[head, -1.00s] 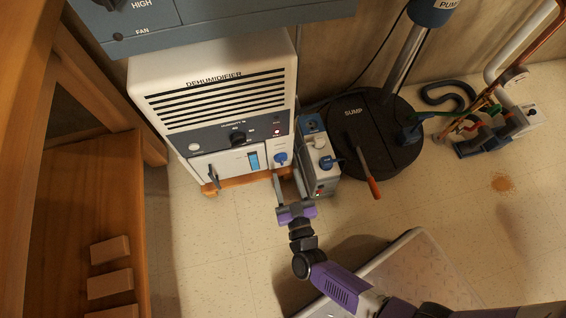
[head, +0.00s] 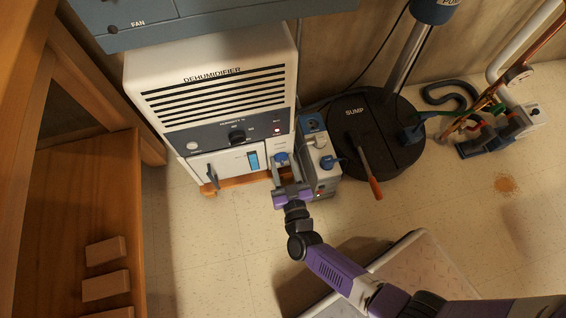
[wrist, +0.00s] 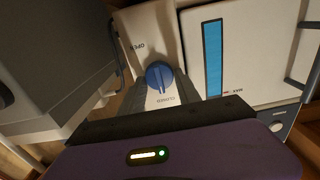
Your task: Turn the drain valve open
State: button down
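The drain valve (head: 281,158) is a small blue round knob on the lower right front of the white dehumidifier (head: 212,62). In the wrist view the blue knob (wrist: 160,75) has a raised grip ridge that runs roughly up and down. A label reading OPEN sits at its upper left, and another label below it looks like CLOSED. My gripper (head: 283,172) is open in front of the valve, with one finger on either side of the knob. In the wrist view my gripper (wrist: 162,92) shows a finger at each side; contact cannot be told.
A grey box with a blue knob (head: 320,165) stands close at the right of my gripper. The sump lid (head: 350,135) with an orange-handled lever (head: 371,175) lies further right. A wooden bench (head: 85,220) is at the left.

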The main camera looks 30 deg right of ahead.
jog(key=shift+m, duration=0.4)
jog(key=shift+s+d+f+m, duration=0.1)
jog(key=shift+f+m, duration=0.05)
jog(key=shift+m, duration=4.1)
jog(key=shift+s+d+f+m, duration=0.1)
jog(key=shift+m, duration=4.15)
jog(key=c, duration=1.2)
grip_release()
jog(key=shift+w, duration=0.1)
jog(key=shift+o, duration=0.2)
